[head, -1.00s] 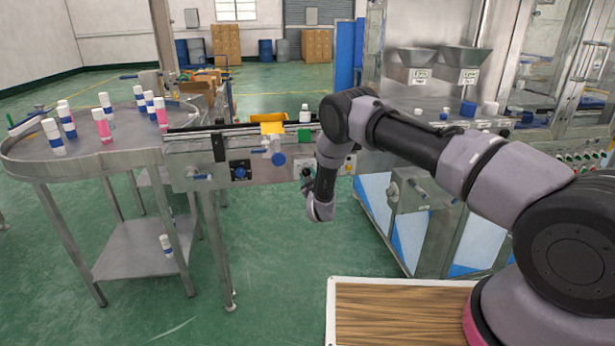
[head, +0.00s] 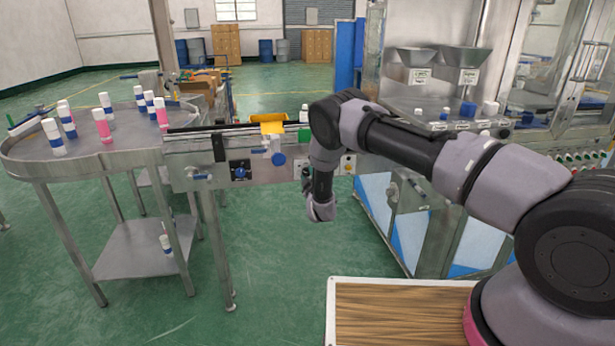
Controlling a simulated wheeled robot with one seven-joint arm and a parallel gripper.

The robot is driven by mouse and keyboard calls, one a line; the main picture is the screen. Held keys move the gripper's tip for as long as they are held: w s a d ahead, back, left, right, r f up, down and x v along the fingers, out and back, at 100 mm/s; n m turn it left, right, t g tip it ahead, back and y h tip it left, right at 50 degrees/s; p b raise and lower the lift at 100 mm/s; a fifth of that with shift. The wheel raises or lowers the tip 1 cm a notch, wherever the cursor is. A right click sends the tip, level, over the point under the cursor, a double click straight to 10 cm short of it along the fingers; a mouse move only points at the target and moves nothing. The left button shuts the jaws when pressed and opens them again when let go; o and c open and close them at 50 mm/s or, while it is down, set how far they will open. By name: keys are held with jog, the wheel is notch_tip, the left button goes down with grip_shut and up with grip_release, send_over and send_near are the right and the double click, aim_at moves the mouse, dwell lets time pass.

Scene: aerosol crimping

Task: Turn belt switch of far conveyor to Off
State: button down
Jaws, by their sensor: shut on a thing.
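The conveyor (head: 205,178) runs from the round table toward the filling machine. Its front side carries a black panel with a blue rotary knob (head: 240,173). My gripper (head: 305,178) is farther right, at the conveyor's front side, with its fingers toward the side wall. It is shut on a small switch there, which the fingers and wrist almost wholly hide. I cannot read the switch's position. A yellow button (head: 348,166) shows just right of my wrist.
A round steel table (head: 85,165) with several capped bottles stands at left. A yellow guide (head: 268,122) and a blue clamp knob (head: 278,159) sit on the conveyor. The steel machine (head: 430,215) stands at right. The green floor below my gripper is clear.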

jog(key=shift+c, duration=2.1)
grip_release()
jog(key=shift+s, duration=0.1)
jog(key=v, duration=1)
jog(key=shift+s, duration=0.35)
jog(key=shift+r, duration=0.1)
